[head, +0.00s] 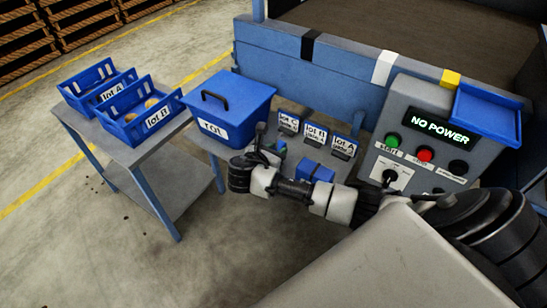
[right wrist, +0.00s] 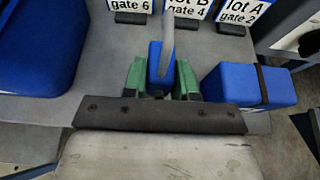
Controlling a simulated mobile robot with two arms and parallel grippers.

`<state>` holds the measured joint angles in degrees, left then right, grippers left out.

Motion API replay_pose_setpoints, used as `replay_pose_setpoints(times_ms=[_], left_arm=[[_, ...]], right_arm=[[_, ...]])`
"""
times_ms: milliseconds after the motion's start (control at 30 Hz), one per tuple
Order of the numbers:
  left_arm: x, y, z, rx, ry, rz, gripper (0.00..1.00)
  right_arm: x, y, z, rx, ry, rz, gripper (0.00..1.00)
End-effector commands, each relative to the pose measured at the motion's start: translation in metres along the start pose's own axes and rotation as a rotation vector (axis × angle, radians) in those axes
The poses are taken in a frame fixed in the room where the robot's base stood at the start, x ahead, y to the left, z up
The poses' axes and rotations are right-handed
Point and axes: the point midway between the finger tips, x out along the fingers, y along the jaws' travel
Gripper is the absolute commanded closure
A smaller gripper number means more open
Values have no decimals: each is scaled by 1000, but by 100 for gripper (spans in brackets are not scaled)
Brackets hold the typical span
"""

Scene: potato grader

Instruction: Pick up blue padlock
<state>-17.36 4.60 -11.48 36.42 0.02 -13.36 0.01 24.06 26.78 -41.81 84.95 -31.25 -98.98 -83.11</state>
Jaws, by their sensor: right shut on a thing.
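The blue padlock (right wrist: 155,60), with a grey shackle, is between the green fingertips of my right gripper (right wrist: 161,80) in the right wrist view. The fingers are shut on its body, one on each side. In the head view my right gripper (head: 270,148) is over the grey table, just right of the ROT bin; the padlock is mostly hidden or too small to make out there. My left gripper is not in view.
The blue lidded ROT bin (head: 228,104) stands left of the gripper. A blue box with a dark strap (right wrist: 248,87) lies close on the right. Lot signs (head: 315,134) stand behind. A control panel (head: 425,140) reads NO POWER. Blue crates (head: 155,122) stand farther left.

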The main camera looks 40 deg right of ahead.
Motion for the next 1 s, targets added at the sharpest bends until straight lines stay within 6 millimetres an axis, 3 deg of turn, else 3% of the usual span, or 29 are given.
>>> replay_pose_setpoints(times_ms=[33,200,500,833,1000], left_arm=[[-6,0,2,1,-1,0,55],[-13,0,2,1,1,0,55],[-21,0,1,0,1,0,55],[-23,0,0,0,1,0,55],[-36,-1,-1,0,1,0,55]], right_arm=[[5,-15,12,-6,-7,-8,96],[14,-46,38,-6,-6,-7,96],[26,-84,71,-6,-5,-7,96],[27,-93,80,-6,-2,0,96],[-1,-74,89,-57,-1,130,96]])
